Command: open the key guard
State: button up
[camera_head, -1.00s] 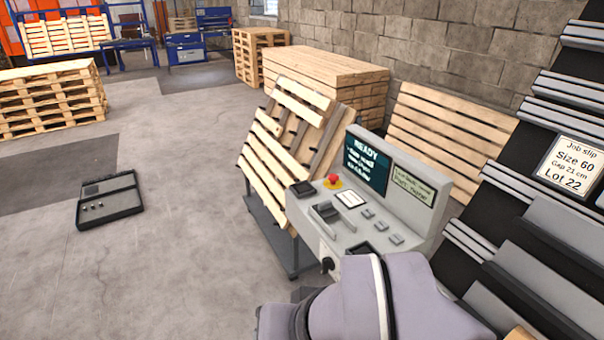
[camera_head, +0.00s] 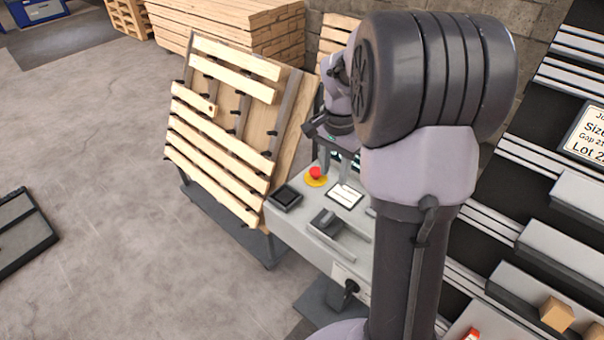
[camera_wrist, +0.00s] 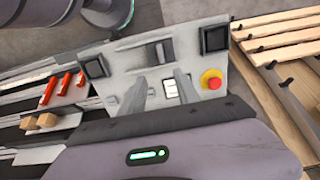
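The grey control console (camera_head: 300,235) carries a red stop button on a yellow base (camera_head: 315,174), a dark square cover (camera_head: 285,197), a dark lever in a slot (camera_head: 327,222) and a white label (camera_head: 345,195). In the wrist view the console (camera_wrist: 122,57) shows two dark square covers, one at left (camera_wrist: 94,68) and one at right (camera_wrist: 214,39). I cannot tell which part is the key guard. A black knob or key (camera_head: 350,288) sits on the console's front. My gripper (camera_wrist: 160,90) is open and empty above the panel; it also shows in the head view (camera_head: 338,165).
A slatted pallet on a tilted stand (camera_head: 215,140) is left of the console. A rack (camera_head: 570,235) with wooden blocks (camera_head: 556,314) and red items (camera_wrist: 62,88) is at right. My arm hides the console's right side.

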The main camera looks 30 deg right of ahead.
aim_at(328, 216)
notch_tip(328, 216, down, 17)
jog(key=b, duration=0.6)
jog(key=shift+w+a+f, duration=0.1)
jog(key=shift+w+f, duration=0.05)
jog(key=shift+f, duration=0.05)
grip_shut()
jog(key=shift+r, duration=0.1)
dwell(0.6)
